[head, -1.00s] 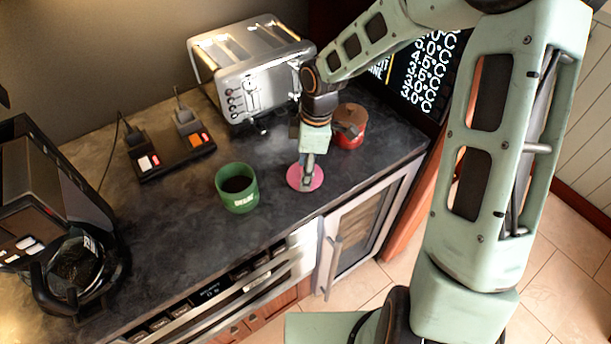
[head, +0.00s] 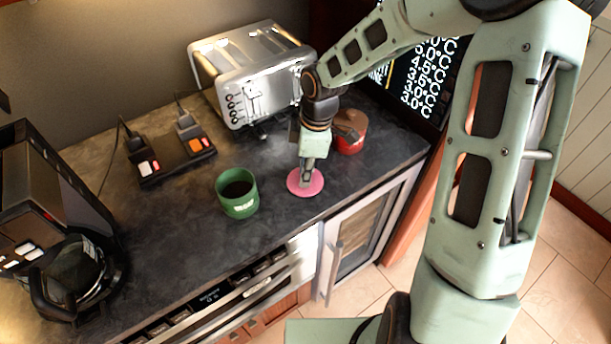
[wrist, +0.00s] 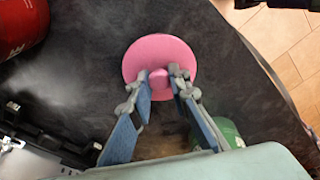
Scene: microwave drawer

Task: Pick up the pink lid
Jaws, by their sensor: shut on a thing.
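The pink lid (head: 314,185) is a round disc on or just above the dark countertop, near its front edge; I cannot tell if it touches the counter. In the wrist view the pink lid (wrist: 142,52) shows a small raised knob in its middle. My gripper (head: 305,180) points down over the lid. In the wrist view my gripper (wrist: 160,78) has its fingertips on both sides of the knob, shut on it. The arm's end hides part of the lid in the head view.
A green mug (head: 238,205) with dark contents stands left of the lid. A red canister (head: 350,140) stands behind it to the right. A silver toaster (head: 250,75) is at the back. A coffee machine (head: 50,200) stands at the left. Bare counter (head: 190,240) lies at the front left.

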